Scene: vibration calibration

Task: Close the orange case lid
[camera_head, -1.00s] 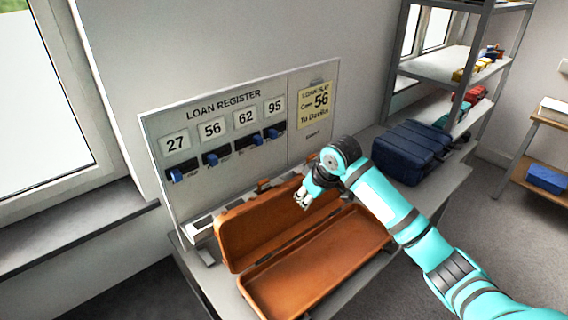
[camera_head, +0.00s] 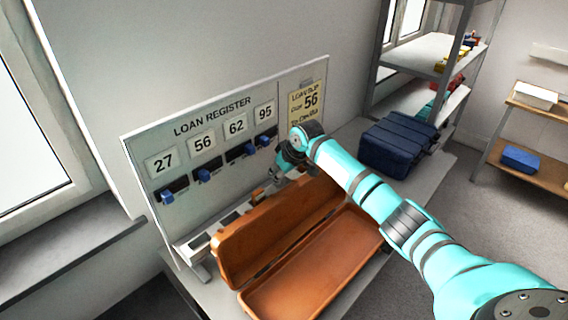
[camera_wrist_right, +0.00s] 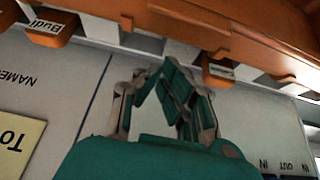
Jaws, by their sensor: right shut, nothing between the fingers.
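The orange case (camera_head: 318,272) stands open on the table, its long tray facing up. Its lid (camera_head: 275,232) is raised along the far side, toward the board. My right gripper (camera_head: 276,180) is between the lid's upper edge and the board, shut and empty. In the right wrist view its fingers (camera_wrist_right: 165,78) are close below an orange-brown edge (camera_wrist_right: 225,38) that appears to be the case lid. I cannot tell whether they touch it. My left gripper is not in view.
The loan register board (camera_head: 225,135) stands close behind the case, with number cards and blue clips. A dark blue case (camera_head: 398,143) lies farther right on the table. Small labelled orange tabs (camera_wrist_right: 48,28) show near the gripper. A window is at left, shelves at right.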

